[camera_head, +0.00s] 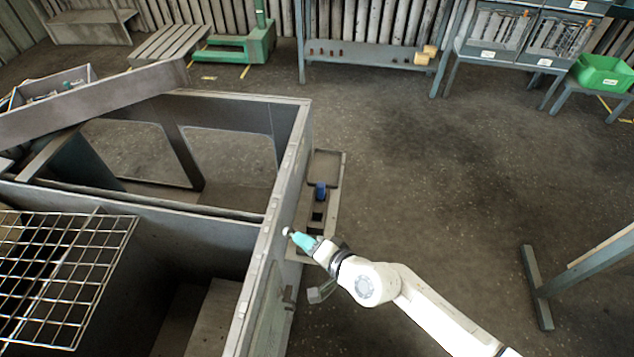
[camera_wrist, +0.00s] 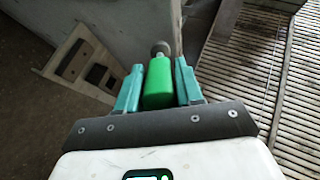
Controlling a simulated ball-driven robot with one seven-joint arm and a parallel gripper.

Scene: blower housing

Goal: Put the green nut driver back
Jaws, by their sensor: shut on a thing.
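My gripper (camera_head: 304,242) is shut on the green nut driver (camera_wrist: 158,85), seen in the wrist view between the two teal fingers (camera_wrist: 158,72). The driver's grey rounded end (camera_wrist: 160,48) points away from the gripper. In the head view the driver is mostly hidden by the fingers; a pale tip (camera_head: 287,231) pokes out close to the housing wall. A grey holder shelf (camera_head: 329,166) sits against the outside of that wall, just beyond the gripper. A blue-handled tool (camera_head: 320,190) stands in it, with dark openings nearer me. The holder (camera_wrist: 52,68) also shows at left in the wrist view.
The open grey blower housing (camera_head: 290,150) fills the left, with a wire grid (camera_head: 65,270) at its near side. Its wall top is close beside my gripper. A steel stand (camera_head: 537,285) is at right. The floor between is clear.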

